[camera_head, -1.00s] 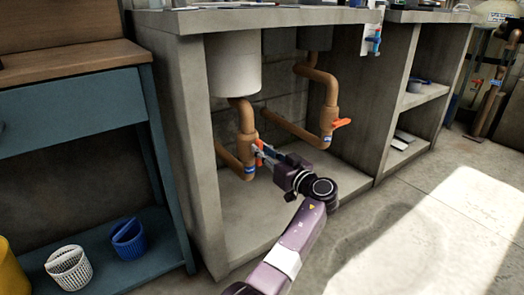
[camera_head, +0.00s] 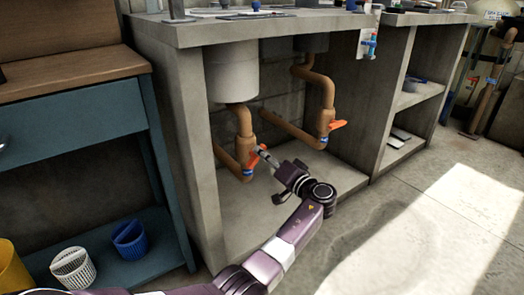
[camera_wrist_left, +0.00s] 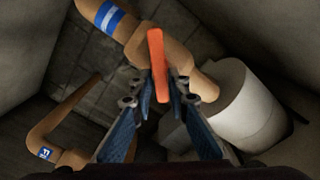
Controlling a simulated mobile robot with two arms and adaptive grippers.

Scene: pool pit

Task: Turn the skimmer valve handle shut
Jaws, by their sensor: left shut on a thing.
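An orange valve handle (camera_head: 256,158) sits on the left brown pipe (camera_head: 244,124), under a white tank (camera_head: 231,74) in the concrete bay. My left gripper (camera_head: 262,151) reaches in from the front right and is shut on this handle. In the left wrist view the handle (camera_wrist_left: 157,55) stands nearly upright in the picture, its near end between the fingertips of my left gripper (camera_wrist_left: 160,98). A second orange handle (camera_head: 338,125) is on the right pipe (camera_head: 327,95), apart from the gripper. I cannot read which valve is labelled skimmer. My right gripper is out of view.
A concrete side wall (camera_head: 185,150) bounds the bay on the left, with a counter (camera_head: 300,27) above. A blue bench (camera_head: 75,112) stands at left, with a white basket (camera_head: 72,268) and a blue basket (camera_head: 130,238) on its shelf. The floor at right is clear.

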